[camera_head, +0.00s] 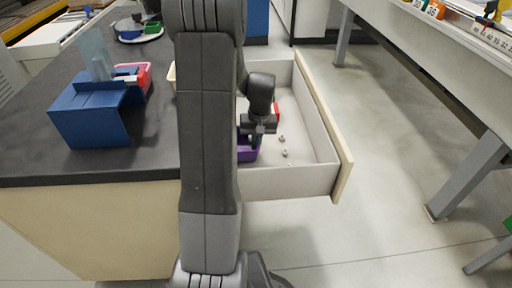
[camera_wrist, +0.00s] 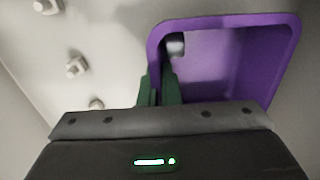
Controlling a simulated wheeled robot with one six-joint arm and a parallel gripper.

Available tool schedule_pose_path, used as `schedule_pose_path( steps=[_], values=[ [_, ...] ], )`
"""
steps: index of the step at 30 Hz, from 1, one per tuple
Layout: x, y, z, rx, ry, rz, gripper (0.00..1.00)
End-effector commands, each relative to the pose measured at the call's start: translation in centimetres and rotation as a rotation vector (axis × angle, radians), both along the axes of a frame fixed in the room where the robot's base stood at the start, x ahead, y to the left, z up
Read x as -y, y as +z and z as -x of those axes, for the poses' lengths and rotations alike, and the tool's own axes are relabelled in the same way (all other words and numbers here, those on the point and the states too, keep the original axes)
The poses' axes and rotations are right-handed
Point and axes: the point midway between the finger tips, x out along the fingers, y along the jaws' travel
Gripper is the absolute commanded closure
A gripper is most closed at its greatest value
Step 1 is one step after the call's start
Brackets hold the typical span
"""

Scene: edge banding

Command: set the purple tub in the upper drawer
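The purple tub (camera_head: 246,153) is inside the open drawer (camera_head: 320,122), at the drawer's left side in the head view and partly hidden by my arm. My gripper (camera_head: 257,140) points down at the tub's near right edge. In the wrist view the tub (camera_wrist: 232,65) shows its open mouth. My gripper's dark green fingers (camera_wrist: 160,80) stand close together on either side of the tub's left wall, pinching it. A small grey piece shows inside the tub near that wall. I cannot tell whether the tub touches the drawer floor.
Several small metal pieces (camera_wrist: 77,67) lie on the drawer floor beside the tub. A red thing (camera_head: 276,109) is behind my gripper. The dark worktop (camera_head: 40,158) at left carries a blue stand (camera_head: 90,117) and a red bin (camera_head: 146,77). Open floor lies right of the drawer.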

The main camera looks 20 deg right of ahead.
Motion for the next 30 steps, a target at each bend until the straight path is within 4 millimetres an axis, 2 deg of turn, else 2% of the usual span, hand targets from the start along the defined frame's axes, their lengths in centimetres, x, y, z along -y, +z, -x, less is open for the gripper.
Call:
schedule_pose_path(
  steps=[1, 3, 14, 15, 17, 18, 26, 30],
  values=[
    [0.0, -1.1, 0.0, -0.003, 0.0, -0.001, 1.0],
    [0.0, -1.5, 0.0, -0.001, 0.0, 0.0, 1.0],
    [0.0, -1.9, 0.0, 0.0, 0.001, 0.0, 1.0],
    [0.0, -1.7, 0.0, 0.0, 0.001, 0.0, 0.89],
    [0.0, -1.7, 0.0, 0.0, 0.001, 0.0, 0.77],
    [0.0, -1.7, 0.0, 0.0, 0.001, 0.0, 0.75],
    [0.0, -1.6, 0.0, 0.0, 0.001, 0.0, 0.75],
    [0.1, -0.4, 0.0, 0.002, 0.0, 0.001, 0.75]
  ],
)
